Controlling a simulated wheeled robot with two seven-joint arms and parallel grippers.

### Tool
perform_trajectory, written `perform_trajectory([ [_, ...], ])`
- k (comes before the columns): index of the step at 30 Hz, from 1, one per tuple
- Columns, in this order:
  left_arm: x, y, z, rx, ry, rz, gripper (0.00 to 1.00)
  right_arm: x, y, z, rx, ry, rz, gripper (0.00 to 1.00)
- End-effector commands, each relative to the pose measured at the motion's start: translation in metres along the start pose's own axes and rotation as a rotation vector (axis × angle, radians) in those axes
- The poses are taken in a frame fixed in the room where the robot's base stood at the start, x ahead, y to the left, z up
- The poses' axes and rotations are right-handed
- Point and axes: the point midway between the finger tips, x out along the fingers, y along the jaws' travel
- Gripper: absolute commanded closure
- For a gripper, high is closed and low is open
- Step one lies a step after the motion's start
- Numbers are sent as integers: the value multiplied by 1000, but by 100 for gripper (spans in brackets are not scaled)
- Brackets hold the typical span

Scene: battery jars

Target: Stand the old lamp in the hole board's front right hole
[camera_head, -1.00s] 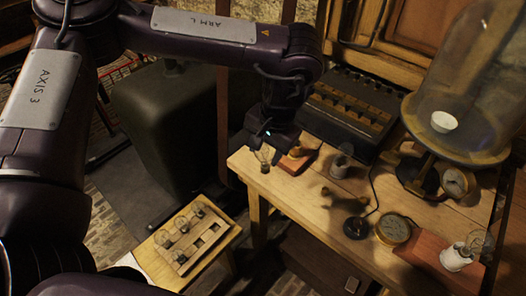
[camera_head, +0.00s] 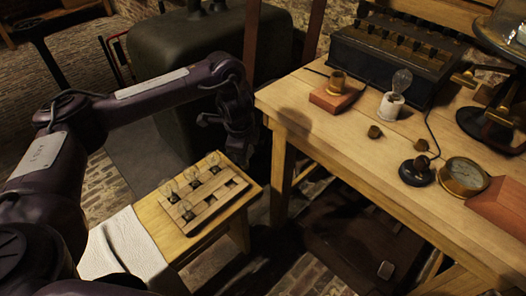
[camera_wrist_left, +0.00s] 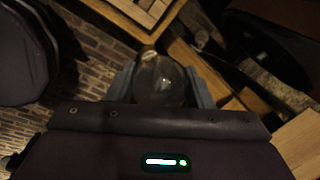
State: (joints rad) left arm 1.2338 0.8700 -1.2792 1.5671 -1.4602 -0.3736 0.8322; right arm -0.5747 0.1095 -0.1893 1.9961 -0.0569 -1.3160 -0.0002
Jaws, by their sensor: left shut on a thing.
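In the head view the left gripper (camera_head: 239,150) hangs dark behind the hole board's far right end, and I cannot make out the lamp there. The wooden hole board (camera_head: 192,222) lies on a low wooden stool. Several clear bulbs stand in its left and far holes, and dark empty holes show along its right side. A corner of the board (camera_wrist_left: 150,12) shows at the top of the wrist view. My right gripper is out of view.
A white cloth (camera_head: 125,250) covers the stool's left end. The workbench (camera_head: 330,135) stands right of the stool and higher, with a bulb in a white holder (camera_head: 392,103), a brass socket on a red block (camera_head: 335,92) and a round gauge (camera_head: 462,177). A green tank (camera_head: 190,60) stands behind.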

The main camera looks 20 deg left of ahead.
Motion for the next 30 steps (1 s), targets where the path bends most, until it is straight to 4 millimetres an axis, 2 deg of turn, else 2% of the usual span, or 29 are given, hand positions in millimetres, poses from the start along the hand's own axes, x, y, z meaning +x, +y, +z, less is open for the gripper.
perform_trajectory([
  [1, 23, 4, 13, 22, 6, 4, 81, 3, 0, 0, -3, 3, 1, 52],
  [6, 46, 3, 44, 102, 22, 1, 81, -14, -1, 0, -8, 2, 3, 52],
  [9, 52, 3, 53, 130, 28, -1, 81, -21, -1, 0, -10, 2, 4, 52],
  [17, 65, 5, 57, 144, 32, -2, 81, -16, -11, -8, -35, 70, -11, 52],
  [30, 94, 11, 56, 143, 33, -3, 81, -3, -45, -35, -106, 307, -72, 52],
])
